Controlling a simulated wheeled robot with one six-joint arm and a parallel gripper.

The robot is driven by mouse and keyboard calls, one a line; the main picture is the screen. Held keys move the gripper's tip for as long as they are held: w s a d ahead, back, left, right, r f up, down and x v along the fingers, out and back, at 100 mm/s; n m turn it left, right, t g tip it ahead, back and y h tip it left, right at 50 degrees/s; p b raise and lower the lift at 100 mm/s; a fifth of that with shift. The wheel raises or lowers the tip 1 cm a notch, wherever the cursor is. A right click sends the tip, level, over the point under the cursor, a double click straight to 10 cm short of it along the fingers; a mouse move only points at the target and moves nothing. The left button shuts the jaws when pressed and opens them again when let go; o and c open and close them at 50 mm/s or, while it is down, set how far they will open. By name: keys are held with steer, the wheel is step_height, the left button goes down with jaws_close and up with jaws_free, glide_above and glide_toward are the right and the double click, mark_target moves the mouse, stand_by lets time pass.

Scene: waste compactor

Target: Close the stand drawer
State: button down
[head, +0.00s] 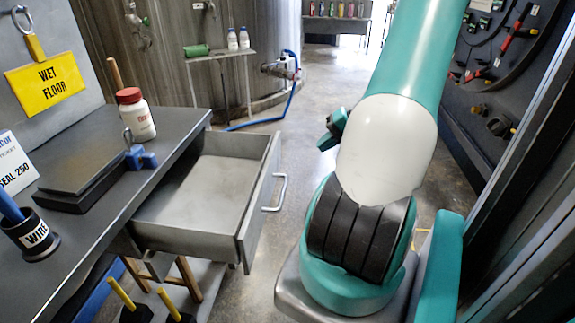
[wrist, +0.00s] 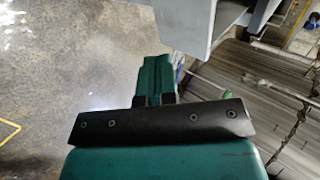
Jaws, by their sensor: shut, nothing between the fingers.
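The stand drawer (head: 205,240) is pulled well out of the grey stand (head: 185,130) in the head view, and it looks empty inside. Its front panel (head: 258,205) faces right and carries a silver bar handle (head: 282,193). My gripper (head: 333,130) shows only in part beyond the white arm joint, to the right of the drawer and apart from the handle. In the wrist view my gripper (wrist: 153,62) has its teal fingers together, with nothing held. A pale grey panel edge (wrist: 188,28), seemingly the drawer, is close above right of the fingertips there.
A tool board (head: 500,70) is at the right. Floor (head: 315,110) is clear beyond the drawer.

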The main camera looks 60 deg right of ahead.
glide_toward(276, 166)
steer(key=x, duration=0.6)
steer(key=shift+s+a+f, duration=0.1)
steer(key=shift+s+f, duration=0.15)
steer(key=shift+w+a, duration=0.15)
steer(key=shift+w, duration=0.2)
steer(key=shift+w, duration=0.1)
